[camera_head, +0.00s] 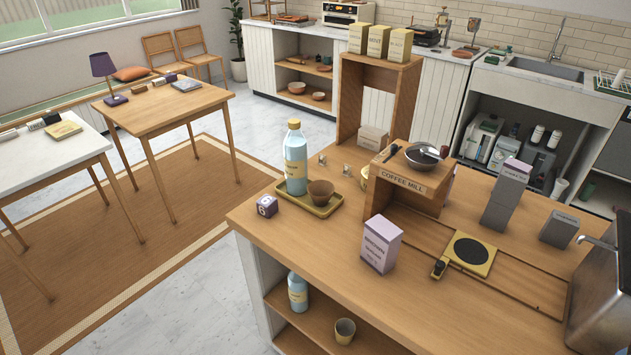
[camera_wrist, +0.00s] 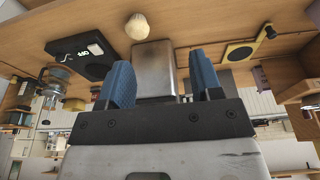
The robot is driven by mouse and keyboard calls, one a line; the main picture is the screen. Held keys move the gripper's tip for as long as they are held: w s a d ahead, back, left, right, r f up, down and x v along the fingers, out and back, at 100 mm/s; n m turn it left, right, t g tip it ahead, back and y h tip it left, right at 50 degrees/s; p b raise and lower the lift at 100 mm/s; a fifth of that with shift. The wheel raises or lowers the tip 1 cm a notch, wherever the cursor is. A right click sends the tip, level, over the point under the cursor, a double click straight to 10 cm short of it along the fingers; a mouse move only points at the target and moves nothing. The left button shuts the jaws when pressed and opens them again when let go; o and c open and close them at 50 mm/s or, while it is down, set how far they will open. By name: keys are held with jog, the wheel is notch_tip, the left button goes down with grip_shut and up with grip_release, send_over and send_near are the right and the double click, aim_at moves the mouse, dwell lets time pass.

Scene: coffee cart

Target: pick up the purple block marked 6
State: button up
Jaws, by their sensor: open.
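The purple block marked 6 (camera_head: 267,206) sits on the wooden cart top (camera_head: 300,250) near its left corner in the head view. It has a pale face with a dark 6 on it. It stands just left of a yellow tray (camera_head: 324,210), apart from it. I cannot make the block out in the wrist view. My gripper (camera_wrist: 163,82) shows only in the wrist view, with its two blue fingers spread apart. No object is visibly held between them. A steel box (camera_wrist: 155,68) shows beyond the gap.
A bottle (camera_head: 295,165) and brown cup (camera_head: 320,191) stand on the tray, right of the block. A lilac carton (camera_head: 381,245), the coffee mill stand (camera_head: 408,183) and a yellow burner plate (camera_head: 470,256) stand further right. Bare wood lies in front of the block.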

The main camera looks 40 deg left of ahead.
aim_at(267, 206)
jog(key=o, duration=0.4)
jog(key=w+a+f+m+g+y, duration=0.1)
jog(key=w+a+m+y, duration=0.3)
jog(key=a, duration=0.8)
jog(key=w+a+f+g+y, duration=0.1)
jog(key=w+a+f+y, duration=0.1)
jog(key=w+a, duration=0.65)
jog(key=w+a+f+m+g+y, duration=0.1)
jog(key=w+a+m+g+y, duration=0.15)
jog(key=a, duration=1.25)
jog(key=a+f+m+y, duration=0.1)
jog(key=a+f+m, duration=0.2)
jog(key=a, duration=0.8)
jog(key=s+a+f+m+y, duration=0.1)
jog(key=a+f+m+y, duration=0.1)
jog(key=a+f, duration=0.4)
jog(key=a+f+m+y, duration=0.2)
jog(key=a+f+m, duration=0.3)
jog(key=a, duration=1.1)
jog(key=shift+s+a+f+t, duration=0.1)
jog(key=shift+s+t, duration=0.25)
jog(key=shift+s+a+f, duration=0.1)
jog(key=shift+a+f, duration=0.1)
jog(key=shift+a, duration=0.1)
